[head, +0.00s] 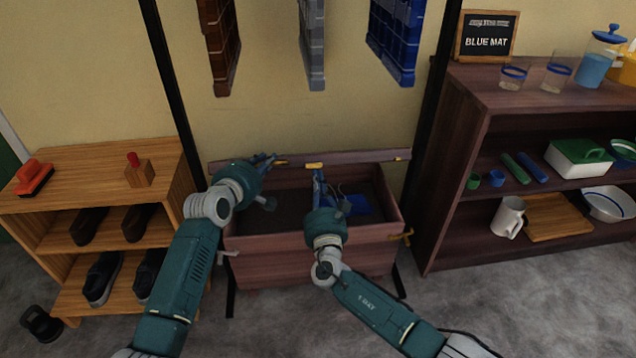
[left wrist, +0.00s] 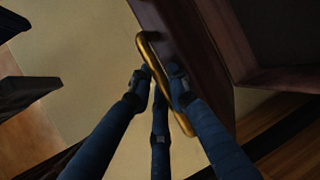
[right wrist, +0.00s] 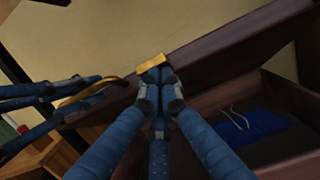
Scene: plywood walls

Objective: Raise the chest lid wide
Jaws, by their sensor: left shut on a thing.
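The dark wooden chest (head: 315,262) stands in the middle with its inside showing. Its lid (head: 350,156) is raised and seen nearly edge-on in the head view. My left gripper (head: 268,163) is at the lid's left part. In the left wrist view its fingers are shut on a curved gold handle (left wrist: 160,75) beside the lid. My right gripper (head: 317,176) reaches over the chest's front to the gold clasp (head: 315,165) on the lid. In the right wrist view its fingers are together just below that clasp (right wrist: 152,66); a grip on it cannot be made out.
A blue item (head: 358,204) lies inside the chest. A shoe rack (head: 90,165) stands to the left. A dark shelf unit (head: 470,110) stands close on the right. Brown, grey and blue crates (head: 395,45) hang on the wall above the chest.

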